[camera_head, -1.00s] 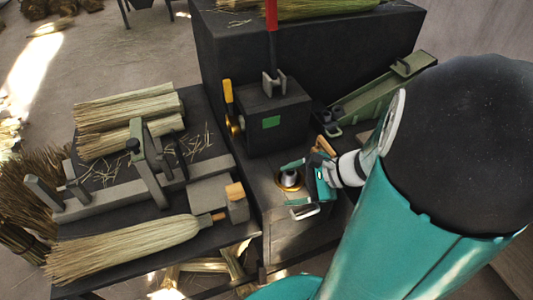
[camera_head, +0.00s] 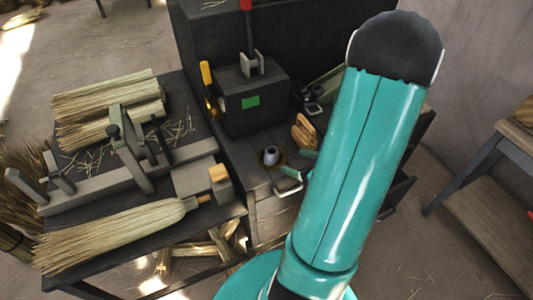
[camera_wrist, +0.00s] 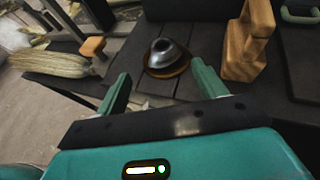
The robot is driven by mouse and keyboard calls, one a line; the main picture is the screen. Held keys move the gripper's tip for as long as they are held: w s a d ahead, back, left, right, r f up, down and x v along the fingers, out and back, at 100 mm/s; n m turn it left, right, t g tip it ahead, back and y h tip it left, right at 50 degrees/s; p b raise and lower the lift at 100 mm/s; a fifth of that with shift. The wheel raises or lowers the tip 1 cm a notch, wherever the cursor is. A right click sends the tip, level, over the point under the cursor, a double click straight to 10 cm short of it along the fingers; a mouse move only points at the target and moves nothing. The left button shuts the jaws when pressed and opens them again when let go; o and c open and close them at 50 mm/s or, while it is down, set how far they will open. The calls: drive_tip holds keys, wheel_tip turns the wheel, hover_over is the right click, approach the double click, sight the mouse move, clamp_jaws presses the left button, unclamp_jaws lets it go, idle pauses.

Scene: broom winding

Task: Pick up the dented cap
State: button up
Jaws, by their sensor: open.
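The dented cap, a small grey metal dome with a dark opening, sits on a round brown dish on the dark bench top. It shows in the wrist view (camera_wrist: 165,52) and in the head view (camera_head: 271,155). My gripper (camera_wrist: 160,78) is open and empty. In the wrist view its two teal fingers point toward the cap, one on each side of the picture line to it, with the cap beyond the fingertips. In the head view my arm hides most of the gripper.
A wooden block (camera_wrist: 248,42) stands right of the cap, close to the right finger. A dark machine box with a green square (camera_head: 250,101) stands behind the cap. A broom (camera_head: 115,235) and straw bundles (camera_head: 105,95) lie on the left table. A drawer handle (camera_head: 290,186) sticks out in front.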

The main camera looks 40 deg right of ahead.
approach(268, 149)
drive_tip(key=x, duration=0.4)
drive_tip(key=shift+w+a+f, duration=0.1)
drive_tip(key=shift+a+f, duration=0.1)
drive_tip(key=shift+f, duration=0.15)
drive_tip(key=x, duration=0.5)
drive_tip(key=shift+w+d+r, duration=0.1)
drive_tip(key=shift+w+d, duration=0.05)
drive_tip(key=shift+w, duration=0.1)
drive_tip(key=c, duration=1.1)
drive_tip(key=shift+r, duration=0.2)
